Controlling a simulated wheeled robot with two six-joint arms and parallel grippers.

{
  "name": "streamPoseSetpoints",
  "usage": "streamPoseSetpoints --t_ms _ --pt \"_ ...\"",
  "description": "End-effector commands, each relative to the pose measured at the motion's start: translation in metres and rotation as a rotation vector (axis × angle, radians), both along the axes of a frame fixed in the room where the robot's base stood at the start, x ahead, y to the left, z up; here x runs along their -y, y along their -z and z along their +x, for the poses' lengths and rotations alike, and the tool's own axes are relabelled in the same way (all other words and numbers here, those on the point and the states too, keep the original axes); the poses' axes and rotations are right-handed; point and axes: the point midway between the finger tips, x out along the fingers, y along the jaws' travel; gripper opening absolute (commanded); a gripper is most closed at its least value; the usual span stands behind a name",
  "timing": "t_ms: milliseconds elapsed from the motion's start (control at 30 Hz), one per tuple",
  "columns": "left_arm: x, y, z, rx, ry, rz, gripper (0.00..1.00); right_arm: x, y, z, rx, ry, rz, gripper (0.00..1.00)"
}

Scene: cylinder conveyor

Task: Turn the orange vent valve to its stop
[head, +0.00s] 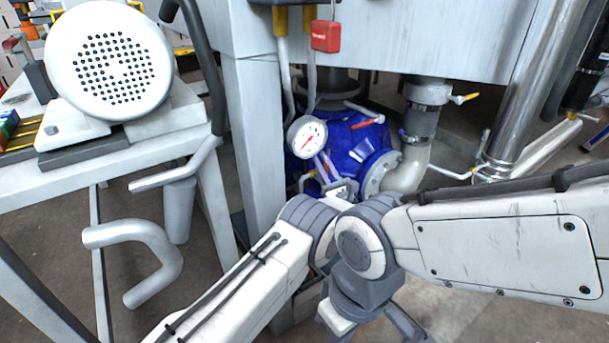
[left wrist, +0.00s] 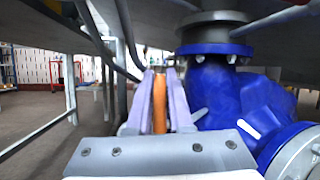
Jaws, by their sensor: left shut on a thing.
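In the left wrist view the orange vent valve (left wrist: 160,103) shows as an upright orange handle between the two pale fingers of my left gripper (left wrist: 163,85). The gripper is shut on it. The blue pump body (left wrist: 215,95) is just to the right of the fingers. In the head view my left gripper (head: 325,168) reaches to the front of the blue body (head: 350,135), below the gauge. The valve's far end and base are hidden. My right gripper (head: 370,318) hangs low at the bottom of the head view, away from the valve; its fingertips are cut off.
A white round gauge (head: 307,137) sits close above my left gripper. A red-handled lever (head: 368,123), a red padlock (head: 326,36) and a grey elbow pipe (head: 408,165) are nearby. A frame leg (head: 256,130) stands at left. A workbench (head: 165,145) carries a perforated round cover (head: 108,60).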

Motion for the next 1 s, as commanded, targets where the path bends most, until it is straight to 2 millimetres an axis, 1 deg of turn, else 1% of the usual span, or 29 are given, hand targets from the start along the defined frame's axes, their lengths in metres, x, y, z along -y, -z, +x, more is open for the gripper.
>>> streamPoseSetpoints --t_ms 33,300,800,833,867,900,1000 --pt "0.007 0.004 0.000 -0.022 0.017 0.025 0.00 0.000 -0.001 0.000 0.000 0.000 0.000 0.00" --pt "0.002 0.004 0.007 -0.068 0.009 0.091 0.00 0.000 -0.004 0.000 0.000 0.000 0.000 0.00" --pt "-0.003 0.002 0.010 -0.074 0.000 0.102 0.00 0.000 -0.005 0.000 0.000 0.000 0.000 0.00" --pt "-0.003 0.002 0.010 -0.074 0.000 0.102 0.29 0.000 -0.005 0.000 0.000 0.000 0.000 0.00" --pt "-0.003 0.002 0.010 -0.074 -0.001 0.102 0.40 0.000 -0.005 0.000 0.000 0.000 0.000 0.00" --pt "-0.004 0.002 0.010 -0.074 -0.002 0.102 0.47 0.000 -0.005 0.000 0.000 0.000 0.000 0.00" --pt "-0.005 0.002 0.010 -0.073 -0.005 0.101 0.47 0.000 -0.005 0.000 0.000 0.000 0.000 0.00"
